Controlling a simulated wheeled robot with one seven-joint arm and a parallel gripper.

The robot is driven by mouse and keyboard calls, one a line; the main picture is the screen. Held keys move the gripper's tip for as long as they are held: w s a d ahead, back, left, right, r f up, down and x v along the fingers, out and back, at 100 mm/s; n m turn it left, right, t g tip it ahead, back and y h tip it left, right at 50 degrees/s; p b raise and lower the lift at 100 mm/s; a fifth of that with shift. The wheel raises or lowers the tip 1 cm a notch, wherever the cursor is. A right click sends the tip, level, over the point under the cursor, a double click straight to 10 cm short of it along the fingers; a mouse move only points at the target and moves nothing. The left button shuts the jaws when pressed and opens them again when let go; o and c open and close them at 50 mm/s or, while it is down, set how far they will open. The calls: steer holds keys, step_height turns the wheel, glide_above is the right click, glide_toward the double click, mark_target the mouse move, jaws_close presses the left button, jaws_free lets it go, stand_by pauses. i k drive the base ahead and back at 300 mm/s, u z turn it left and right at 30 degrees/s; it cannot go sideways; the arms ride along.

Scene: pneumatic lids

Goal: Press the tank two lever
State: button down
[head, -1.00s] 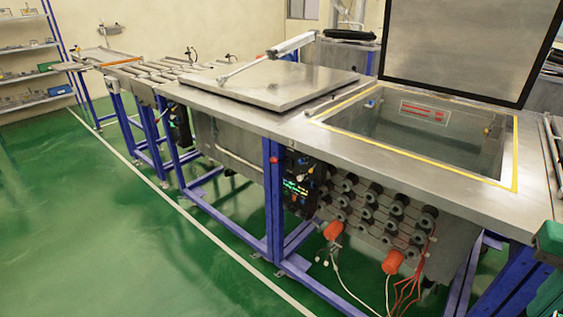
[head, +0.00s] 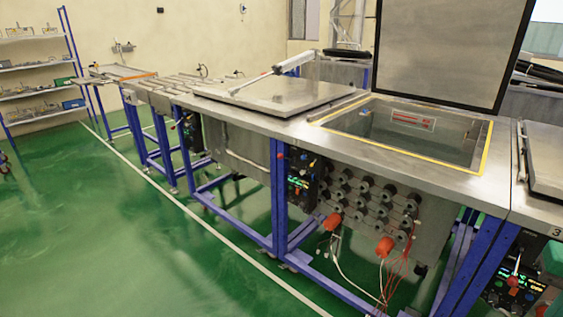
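An open tank with a yellow rim (head: 349,134) is right of centre, its large lid (head: 440,50) standing upright. Below its left front corner is a dark control panel (head: 303,182) with green lit displays and small knobs; any lever on it is too small to make out. To its left, a tank with a flat metal lid (head: 270,95) is shut, a pneumatic cylinder (head: 275,70) above it. My gripper is not in view.
Blue frame legs (head: 279,200) stand along the bench front. Red fittings (head: 384,247) and hanging cables are below the open tank. The green floor (head: 120,240) to the left is clear, with a white line along the bench. Shelves (head: 35,75) stand at the back left.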

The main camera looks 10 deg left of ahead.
mark_target(280, 156)
steer(key=u, duration=0.35)
steer(key=i, duration=1)
steer(key=u, duration=0.3)
